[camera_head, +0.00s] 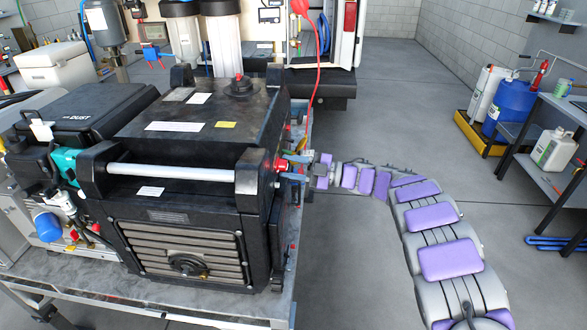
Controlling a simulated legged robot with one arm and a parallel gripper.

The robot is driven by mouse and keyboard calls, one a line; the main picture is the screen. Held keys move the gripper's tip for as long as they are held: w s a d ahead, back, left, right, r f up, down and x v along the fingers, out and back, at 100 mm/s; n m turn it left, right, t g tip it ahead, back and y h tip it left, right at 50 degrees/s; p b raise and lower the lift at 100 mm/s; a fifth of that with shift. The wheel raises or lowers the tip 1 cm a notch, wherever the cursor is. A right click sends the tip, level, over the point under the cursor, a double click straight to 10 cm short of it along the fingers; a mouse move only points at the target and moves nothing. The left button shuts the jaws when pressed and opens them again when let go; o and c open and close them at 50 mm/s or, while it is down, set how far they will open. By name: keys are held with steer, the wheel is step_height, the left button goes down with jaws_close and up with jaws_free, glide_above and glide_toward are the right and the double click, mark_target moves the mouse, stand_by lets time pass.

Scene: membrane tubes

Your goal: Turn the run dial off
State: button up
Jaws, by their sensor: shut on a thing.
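A bulky black machine (185,150) with a silver front bar stands on a metal bench. My gripper (291,168) is at the machine's right side, near the right end of the bar. Its jaws are shut on a small part there, which I take to be the run dial. The dial's face and pointer are hidden from this view, so its setting cannot be read. A red knob (280,165) shows right beside the jaws. My purple-padded arm curves in from the lower right.
The metal bench (150,300) has an edge just below and right of the machine. A red cable (313,95) hangs behind my gripper. A blue drum (515,108) and a side table stand far right. The floor between is clear.

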steer(key=shift+a, duration=0.1)
steer(key=o, duration=1.1)
steer(key=shift+w+a, duration=0.1)
steer(key=shift+a, duration=0.1)
steer(key=shift+c, duration=0.2)
steer(key=s+d+f+p, duration=0.1)
steer(key=d+p, duration=0.2)
steer(key=d, duration=1.4)
steer(key=shift+s+d+f, duration=0.15)
steer(key=shift+d+f, duration=0.05)
steer(key=shift+f, duration=0.1)
